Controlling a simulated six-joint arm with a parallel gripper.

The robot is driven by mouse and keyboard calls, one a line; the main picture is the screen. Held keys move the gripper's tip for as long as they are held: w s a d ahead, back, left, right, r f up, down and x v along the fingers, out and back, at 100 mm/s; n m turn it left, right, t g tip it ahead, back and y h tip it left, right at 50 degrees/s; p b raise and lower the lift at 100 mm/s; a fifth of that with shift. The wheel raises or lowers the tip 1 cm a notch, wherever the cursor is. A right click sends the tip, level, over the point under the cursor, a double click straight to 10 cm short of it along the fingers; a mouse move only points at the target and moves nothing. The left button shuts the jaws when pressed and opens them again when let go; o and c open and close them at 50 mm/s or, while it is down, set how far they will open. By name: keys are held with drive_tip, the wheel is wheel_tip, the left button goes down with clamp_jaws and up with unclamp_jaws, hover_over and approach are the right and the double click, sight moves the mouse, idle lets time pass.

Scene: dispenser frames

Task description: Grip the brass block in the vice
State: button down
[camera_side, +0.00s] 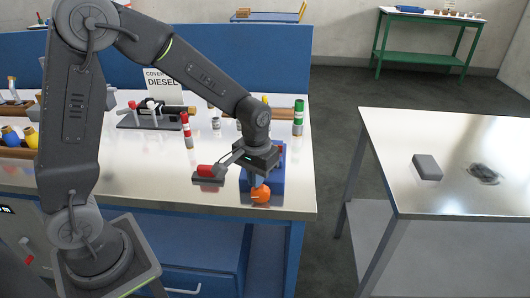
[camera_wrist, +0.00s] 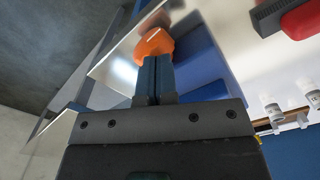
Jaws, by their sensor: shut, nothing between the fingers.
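My gripper (camera_side: 259,180) points down at the front right of the bench, its fingers together and empty. In the wrist view the closed fingertips (camera_wrist: 155,62) overlap the lower edge of an orange knob-like part (camera_wrist: 155,43); I cannot tell whether they touch it. The orange part (camera_side: 261,194) sits in front of a blue body (camera_side: 277,172), partly hidden behind my gripper in the side view. The blue body (camera_wrist: 205,60) also shows in the wrist view. It may be the vice, but its jaws are not clear. I cannot make out a brass block.
A red and grey tool (camera_side: 209,171) lies just left of my gripper. A clamp-like fixture (camera_side: 155,112) stands further back, with a red cylinder (camera_side: 187,130) and a green-topped cylinder (camera_side: 298,117) nearby. A separate table (camera_side: 440,150) stands right, across a gap.

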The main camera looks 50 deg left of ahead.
drive_tip(key=shift+f, duration=0.4)
drive_tip(key=shift+w+d, duration=0.7)
idle(1.7)
drive_tip(key=shift+w+d+f, duration=0.1)
drive_tip(key=shift+w+d, duration=0.1)
idle(0.6)
drive_tip(key=shift+r, duration=1.15)
drive_tip(key=shift+s+a, duration=0.9)
